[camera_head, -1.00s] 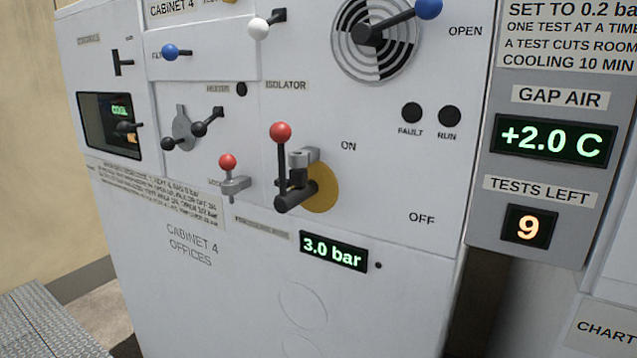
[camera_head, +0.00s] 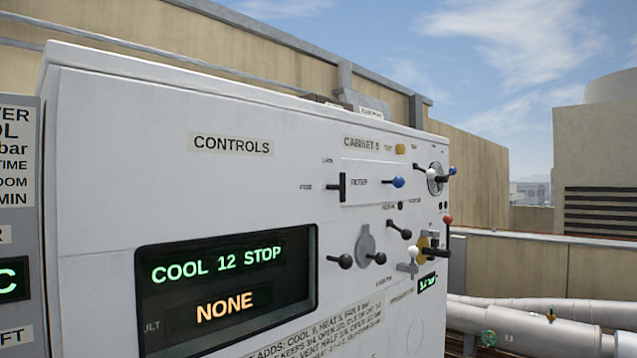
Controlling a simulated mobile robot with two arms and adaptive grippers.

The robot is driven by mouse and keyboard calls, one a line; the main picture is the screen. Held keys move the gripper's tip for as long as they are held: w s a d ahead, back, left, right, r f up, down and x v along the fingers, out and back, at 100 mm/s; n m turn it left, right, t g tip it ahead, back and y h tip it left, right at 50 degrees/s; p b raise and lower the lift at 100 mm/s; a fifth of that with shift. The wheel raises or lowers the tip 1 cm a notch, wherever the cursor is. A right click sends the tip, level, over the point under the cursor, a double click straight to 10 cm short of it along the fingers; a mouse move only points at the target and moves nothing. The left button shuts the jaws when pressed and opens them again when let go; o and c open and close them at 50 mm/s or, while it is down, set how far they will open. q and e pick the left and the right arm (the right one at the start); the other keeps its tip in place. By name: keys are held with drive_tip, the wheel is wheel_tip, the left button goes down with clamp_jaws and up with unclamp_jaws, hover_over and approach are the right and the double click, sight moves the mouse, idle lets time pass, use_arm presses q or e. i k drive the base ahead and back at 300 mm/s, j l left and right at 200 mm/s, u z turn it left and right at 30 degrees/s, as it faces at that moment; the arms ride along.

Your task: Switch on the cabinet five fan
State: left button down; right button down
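Cabinet five (camera_head: 100,180) is a white cabinet labelled "CABINET 5" (camera_head: 361,144), seen at a slant. Its display (camera_head: 227,285) reads "COOL 12 STOP" in green and "NONE" in orange. At the far right of its face are a round vent (camera_head: 435,184) with dark and white ball handles and a red-balled lever (camera_head: 447,220) standing up by a yellow plate (camera_head: 424,241). A white-balled lever (camera_head: 411,253) is below it. A blue-balled filter handle (camera_head: 397,182) and dark-knobbed levers (camera_head: 364,246) sit to the left. Neither gripper is in view.
A neighbouring grey panel (camera_head: 20,200) is cut off at the left edge. Large pipes (camera_head: 540,315) run low at the right, beyond the cabinet. A small green pressure readout (camera_head: 427,282) is too slanted to read. Tan walls (camera_head: 480,180) stand behind.

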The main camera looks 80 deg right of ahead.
sight(431, 174)
drive_tip(key=z, duration=3.1)
drive_tip(key=i+l+z, duration=0.15)
drive_tip(key=i+l, duration=0.45)
drive_tip(key=l, duration=0.15)
